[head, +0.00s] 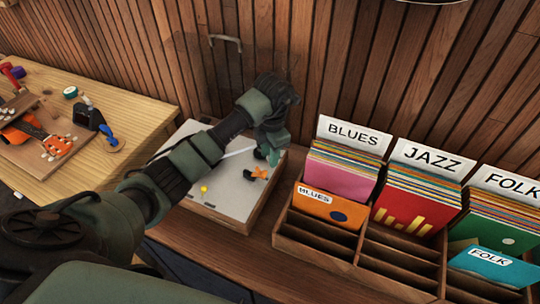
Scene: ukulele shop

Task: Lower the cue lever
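A turntable (223,203) with a pale grey top and wooden sides stands on the counter, partly hidden behind my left arm. A yellow knob (204,188) sits on its top plate. A small orange piece with dark ends (258,173) is at its right side; I cannot tell whether this is the cue lever. A thin pale bar (238,153), perhaps the tonearm, runs out from behind my arm. My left gripper (273,155) points down over the turntable's back right, close to the orange piece. Its fingertips are too small to read. My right gripper is not in view.
A clear raised lid with a handle (225,40) stands behind the turntable. A wooden record rack (318,242) with BLUES, JAZZ and FOLK sections is close on the right. A workbench (120,120) with an orange ukulele (52,143) and tools is on the left.

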